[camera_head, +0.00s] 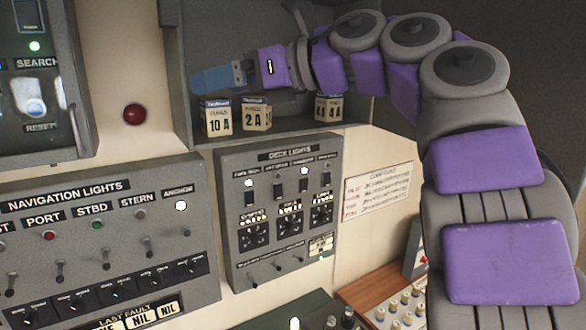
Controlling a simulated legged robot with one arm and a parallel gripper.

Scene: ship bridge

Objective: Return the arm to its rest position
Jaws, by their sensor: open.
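My arm (488,200), grey with purple pads, rises along the right side and reaches left across the top of the view. My gripper (212,80) is at the opening of a grey wall box, above the fuse boxes marked 10 A (218,118) and 2 A (256,116). Its blue fingers point left and overlap in this view, so the gap between them is hidden. I see nothing held in it. The gripper looks close to the tops of the boxes; I cannot tell whether it touches them.
The grey wall box (182,70) also holds boxes marked 4 A (334,108). Below are the deck lights panel (232,185) and the navigation lights panel (190,215) with switches. A wooden tray of fuses (352,292) is at the lower right. A paper card (378,190) hangs on the wall.

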